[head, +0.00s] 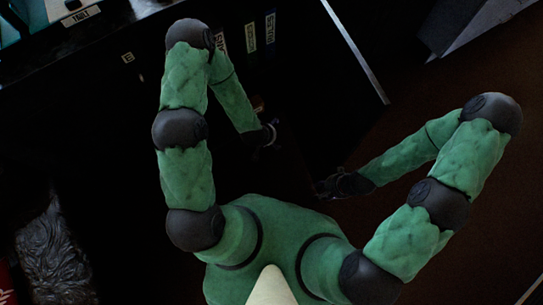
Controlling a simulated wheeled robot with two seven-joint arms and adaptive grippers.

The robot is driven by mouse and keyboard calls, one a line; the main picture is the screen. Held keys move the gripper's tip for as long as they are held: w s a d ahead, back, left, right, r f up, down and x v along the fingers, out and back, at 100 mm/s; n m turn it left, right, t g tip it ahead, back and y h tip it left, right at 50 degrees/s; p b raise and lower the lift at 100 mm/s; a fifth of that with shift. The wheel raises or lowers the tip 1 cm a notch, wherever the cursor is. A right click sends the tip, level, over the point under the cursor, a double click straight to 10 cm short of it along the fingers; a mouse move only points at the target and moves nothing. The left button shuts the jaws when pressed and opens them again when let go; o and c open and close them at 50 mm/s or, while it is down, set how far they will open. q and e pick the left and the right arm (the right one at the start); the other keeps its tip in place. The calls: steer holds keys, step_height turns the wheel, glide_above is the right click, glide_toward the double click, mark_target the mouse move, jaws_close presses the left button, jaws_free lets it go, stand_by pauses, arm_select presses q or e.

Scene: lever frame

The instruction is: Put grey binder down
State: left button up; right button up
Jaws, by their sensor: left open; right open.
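I cannot pick out a grey binder with certainty in the dark head view. Several dark binder spines with pale labels (251,38) stand in a row at the top middle, partly hidden by my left arm. My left gripper (272,136) is open, just below the row of binders, with its fingers small and dark. My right gripper (326,188) is open, lower and to the right, over the dark floor. I see nothing held in either gripper.
A black cabinet or shelf (110,110) fills the left and top middle, with a pale edge (357,52) on its right. A crumpled black bag (50,250) lies at the lower left. A grey object (480,25) is at the top right. Brown floor (400,120) shows at right.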

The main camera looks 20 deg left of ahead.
arm_select(q)
steer(key=s+d+r+m+g+h, duration=0.1)
steer(key=s+d+g, duration=0.4)
steer(key=s, duration=1)
steer(key=shift+s+d+h, duration=0.15)
steer(key=shift+s+h, duration=0.2)
steer(key=shift+h, duration=0.55)
steer(key=shift+r, duration=0.15)
